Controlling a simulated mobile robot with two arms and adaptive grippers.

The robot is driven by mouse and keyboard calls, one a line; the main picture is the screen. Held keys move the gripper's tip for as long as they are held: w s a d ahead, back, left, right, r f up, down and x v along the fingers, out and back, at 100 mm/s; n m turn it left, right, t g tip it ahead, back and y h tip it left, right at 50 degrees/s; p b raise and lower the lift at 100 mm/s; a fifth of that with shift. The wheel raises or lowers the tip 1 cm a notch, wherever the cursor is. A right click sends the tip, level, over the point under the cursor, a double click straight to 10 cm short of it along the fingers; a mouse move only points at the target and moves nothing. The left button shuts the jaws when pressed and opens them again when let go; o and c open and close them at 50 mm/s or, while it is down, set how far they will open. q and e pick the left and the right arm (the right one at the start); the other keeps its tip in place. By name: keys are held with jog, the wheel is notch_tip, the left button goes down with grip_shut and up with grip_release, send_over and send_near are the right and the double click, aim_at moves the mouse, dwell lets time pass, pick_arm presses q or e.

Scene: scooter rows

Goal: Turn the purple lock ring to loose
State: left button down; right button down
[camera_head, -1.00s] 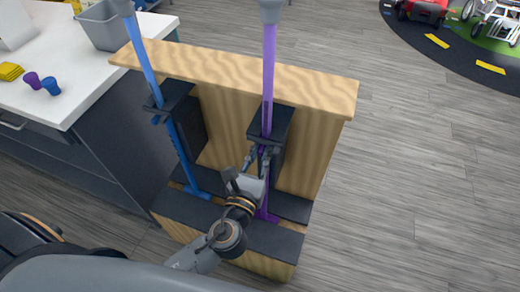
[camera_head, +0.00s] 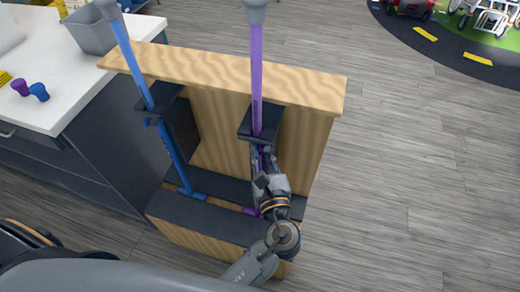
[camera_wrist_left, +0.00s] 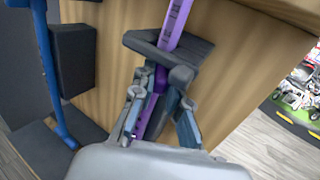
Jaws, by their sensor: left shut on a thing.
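The purple scooter pole (camera_head: 256,75) stands upright in a padded dark holder on the wooden rack; it also shows in the wrist view (camera_wrist_left: 174,22). My left gripper (camera_head: 262,158) is shut around the pole's lower part, just below the holder. In the wrist view its fingers (camera_wrist_left: 160,84) close on the purple lock ring (camera_wrist_left: 159,80), one on each side. The fingers hide most of the ring, and I cannot read its setting. My right gripper is not in view.
A blue scooter pole (camera_head: 136,62) leans in the left holder of the wooden rack (camera_head: 215,72). A counter (camera_head: 50,95) with a grey bin (camera_head: 90,30) stands at the left.

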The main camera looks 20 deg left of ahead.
pick_arm(q)
jog(key=shift+w+a+r, duration=0.1)
jog(key=shift+r, duration=0.2)
jog(key=c, duration=1.4)
grip_release()
jog(key=shift+o, duration=0.4)
jog(key=shift+w+f, duration=0.1)
jog(key=shift+f, duration=0.15)
jog(key=v, duration=1.2)
